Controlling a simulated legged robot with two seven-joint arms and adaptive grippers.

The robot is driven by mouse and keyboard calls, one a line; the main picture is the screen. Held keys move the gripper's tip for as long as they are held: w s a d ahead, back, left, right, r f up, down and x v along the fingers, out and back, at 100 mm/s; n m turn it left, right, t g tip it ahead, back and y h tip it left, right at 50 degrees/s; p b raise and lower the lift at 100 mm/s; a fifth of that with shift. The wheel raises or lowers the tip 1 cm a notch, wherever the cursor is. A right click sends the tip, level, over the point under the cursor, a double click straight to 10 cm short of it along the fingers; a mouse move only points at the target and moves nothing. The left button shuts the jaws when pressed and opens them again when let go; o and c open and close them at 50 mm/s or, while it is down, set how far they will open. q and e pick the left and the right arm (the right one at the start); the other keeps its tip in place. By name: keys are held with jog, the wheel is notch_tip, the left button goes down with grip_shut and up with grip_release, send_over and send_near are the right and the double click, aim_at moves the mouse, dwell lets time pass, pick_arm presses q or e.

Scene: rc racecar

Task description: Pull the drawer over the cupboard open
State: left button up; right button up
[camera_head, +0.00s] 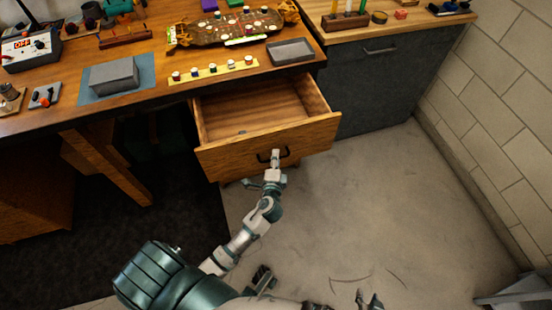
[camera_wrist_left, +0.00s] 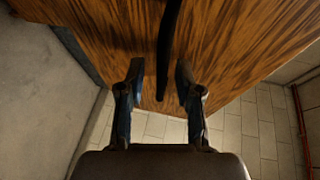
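A wooden drawer (camera_head: 235,162) under the wooden desk is pulled out, with its inside showing. Its front also shows in the left wrist view (camera_wrist_left: 235,45). The drawer has a black handle (camera_head: 285,153), which also shows in the left wrist view (camera_wrist_left: 168,40). My left gripper (camera_head: 275,158) is at this handle; in the left wrist view its fingers (camera_wrist_left: 160,80) are apart, one on each side of the handle, with gaps visible. My right gripper (camera_head: 368,299) is low in the head view, its fingers apart and empty. A grey cupboard (camera_head: 375,90) stands right of the drawer.
The desk top (camera_head: 165,50) holds a grey box (camera_head: 114,74), a yellow strip with knobs (camera_head: 213,70) and a grey tray (camera_head: 290,51). A tiled wall (camera_head: 490,120) is at the right. The floor (camera_head: 370,190) before the cupboard is clear.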

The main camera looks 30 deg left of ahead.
pick_arm(q)
jog(key=v, duration=1.1)
jog(key=shift+s+d, duration=0.15)
jog(key=shift+s, duration=0.2)
pick_arm(e)
jog(key=shift+a, duration=0.1)
